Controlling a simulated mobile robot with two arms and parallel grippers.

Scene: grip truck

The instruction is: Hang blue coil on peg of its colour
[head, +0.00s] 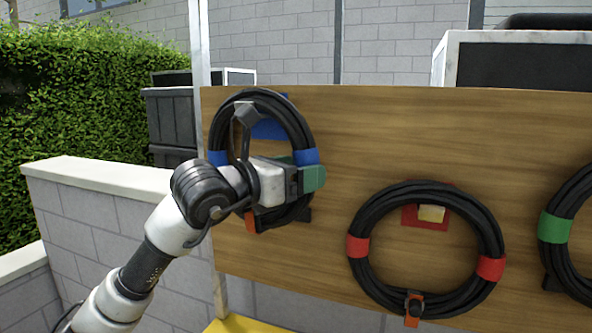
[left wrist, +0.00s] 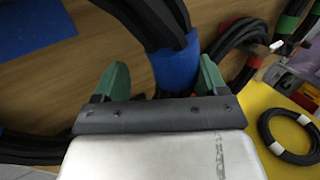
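The black cable coil with blue bands (head: 305,157) is upright against the wooden board, around the blue patch (head: 270,130). The blue peg itself is hidden behind my arm, so I cannot tell whether the coil bears on it. My left gripper (head: 312,172) is at the coil's right side. In the left wrist view its green fingers (left wrist: 161,80) stand wide apart on either side of the blue band (left wrist: 175,68), with a gap on the left. The blue patch also shows there (left wrist: 35,22). My right gripper is not in view.
A red-banded coil (head: 357,247) hangs around a pale peg (head: 431,214) on a red patch. A green-banded coil (head: 555,227) is at the right edge. A yellow surface (head: 240,325) lies below the board (head: 400,130); a smaller coil (left wrist: 268,130) lies on it. A low wall (head: 110,175) is left.

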